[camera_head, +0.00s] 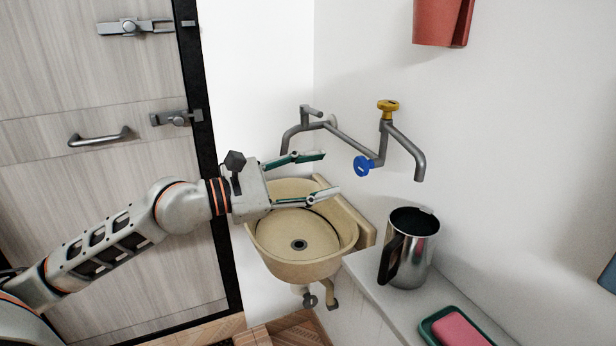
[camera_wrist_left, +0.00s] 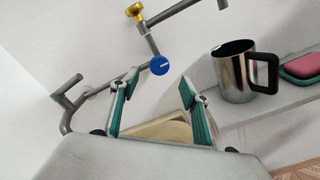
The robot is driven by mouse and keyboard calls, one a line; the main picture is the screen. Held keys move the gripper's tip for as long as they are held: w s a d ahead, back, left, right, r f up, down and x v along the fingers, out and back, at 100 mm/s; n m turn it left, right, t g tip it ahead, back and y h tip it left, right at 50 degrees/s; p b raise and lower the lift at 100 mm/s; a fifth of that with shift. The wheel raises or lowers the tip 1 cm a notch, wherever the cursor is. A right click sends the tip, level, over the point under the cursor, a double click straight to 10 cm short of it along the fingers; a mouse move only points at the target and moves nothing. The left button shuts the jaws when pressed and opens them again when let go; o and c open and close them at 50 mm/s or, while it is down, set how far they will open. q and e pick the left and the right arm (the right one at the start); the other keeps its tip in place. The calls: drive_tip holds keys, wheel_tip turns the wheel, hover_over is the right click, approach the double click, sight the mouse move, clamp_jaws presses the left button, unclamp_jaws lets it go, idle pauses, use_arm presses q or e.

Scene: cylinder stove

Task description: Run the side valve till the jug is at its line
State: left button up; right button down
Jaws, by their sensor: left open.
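A steel jug (camera_head: 408,250) with a black handle stands on the white ledge under a grey spout (camera_head: 420,168); it also shows in the left wrist view (camera_wrist_left: 233,78). Its fill line and water level cannot be made out. The grey wall pipe carries a yellow knob (camera_head: 388,106) on top and a blue knob (camera_head: 363,166) on its side; the left wrist view shows the yellow knob (camera_wrist_left: 134,10) and the blue knob (camera_wrist_left: 159,65). My left gripper (camera_head: 332,175) is open and empty above the basin, left of the blue knob and apart from it. My right gripper is not in view.
A beige basin (camera_head: 290,262) hangs on the wall below my left gripper. A pink soap (camera_head: 459,330) lies in a green dish (camera_head: 427,328) on the ledge (camera_head: 362,277). A red container (camera_head: 438,24) hangs above. A wooden door (camera_head: 70,190) stands at left.

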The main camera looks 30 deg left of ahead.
use_arm(q)
drive_tip(key=shift+v, duration=1)
idle(0.7)
